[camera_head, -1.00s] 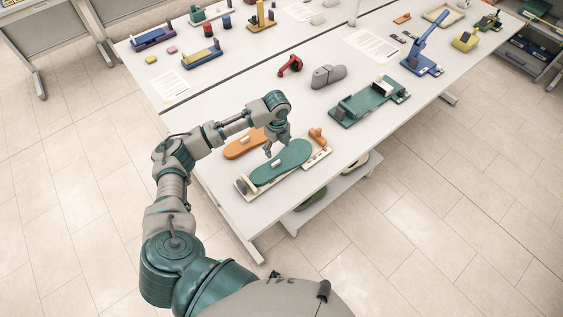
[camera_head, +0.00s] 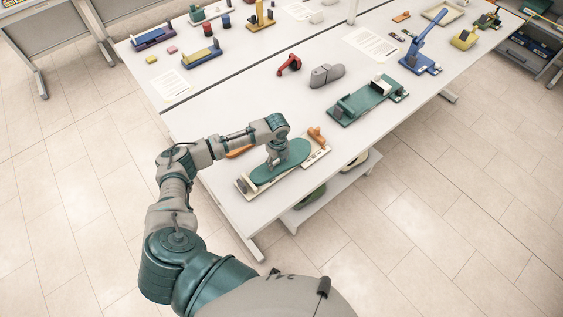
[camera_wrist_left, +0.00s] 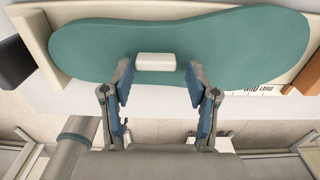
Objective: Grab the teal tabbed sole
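The teal sole (camera_head: 294,155) lies flat on a cream holder (camera_head: 314,158) near the table's front edge. In the left wrist view the teal sole (camera_wrist_left: 240,40) fills the top, with a white tab (camera_wrist_left: 155,61) standing on it. My left gripper (camera_head: 274,163) is over the sole in the head view. In the left wrist view my left gripper (camera_wrist_left: 157,80) is open, with one finger on either side of the white tab and a gap to each side. My right gripper is not in view.
An orange sole (camera_head: 240,152) lies just behind, partly hidden by my arm. A teal fixture (camera_head: 365,100), a grey object (camera_head: 327,75), a red part (camera_head: 288,65) and a blue press (camera_head: 424,50) stand farther back. The table (camera_head: 215,115) has clear room left of the red part.

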